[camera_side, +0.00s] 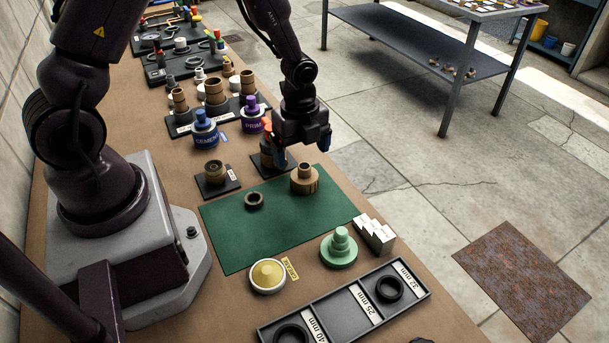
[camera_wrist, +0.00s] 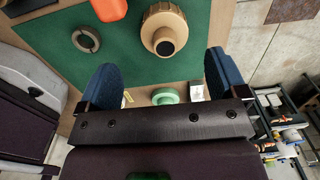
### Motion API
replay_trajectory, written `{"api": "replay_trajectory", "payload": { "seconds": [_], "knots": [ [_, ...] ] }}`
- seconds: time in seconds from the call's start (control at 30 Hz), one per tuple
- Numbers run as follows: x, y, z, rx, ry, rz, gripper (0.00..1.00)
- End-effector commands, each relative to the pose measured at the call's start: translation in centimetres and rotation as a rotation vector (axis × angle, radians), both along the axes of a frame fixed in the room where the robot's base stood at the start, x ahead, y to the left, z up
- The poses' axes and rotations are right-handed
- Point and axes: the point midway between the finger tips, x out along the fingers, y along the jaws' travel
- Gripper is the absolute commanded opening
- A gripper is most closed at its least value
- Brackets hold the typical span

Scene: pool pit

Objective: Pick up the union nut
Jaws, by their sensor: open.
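A dark grey ring (camera_side: 254,200), which looks like the union nut, lies flat on the green mat (camera_side: 237,237). It also shows at the upper left of the wrist view (camera_wrist: 86,40). A tan flanged fitting (camera_side: 304,179) stands upright on the mat to its right and shows in the wrist view (camera_wrist: 164,28). My gripper (camera_side: 303,150) is above the mat's back edge, apart from the ring. In the wrist view its blue fingers (camera_wrist: 163,74) are spread with nothing between them. It partly hides a brown piece on a black pad (camera_side: 262,161).
A black tray (camera_side: 337,312) with size labels holds dark rings at the front. A green stepped fitting (camera_side: 339,248), white cards (camera_side: 374,234) and a yellow-topped round container (camera_side: 268,275) surround the mat's front. Blue (camera_side: 205,131) and purple (camera_side: 251,115) containers stand behind. Much of the mat is bare.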

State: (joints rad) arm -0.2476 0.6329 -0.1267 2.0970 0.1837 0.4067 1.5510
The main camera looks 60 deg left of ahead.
Motion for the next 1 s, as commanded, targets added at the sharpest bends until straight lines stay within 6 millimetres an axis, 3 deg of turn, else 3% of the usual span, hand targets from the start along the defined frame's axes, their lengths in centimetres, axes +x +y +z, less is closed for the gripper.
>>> {"api": "replay_trajectory", "payload": {
  "seconds": [0.1, 0.33, 0.6, 0.93, 1.0],
  "knots": [
    [0.0, 0.0, -1.8, -0.001, 0.002, 0.000, 0.91],
    [0.2, 0.0, -3.4, 0.000, 0.001, 0.001, 0.91],
    [0.6, 0.0, -7.2, 0.000, 0.002, 0.002, 0.91],
    [0.6, 0.0, -7.8, 0.001, -0.001, 0.003, 0.91],
    [0.6, 0.0, -7.8, 0.001, -0.001, 0.002, 0.75]
  ]
}}
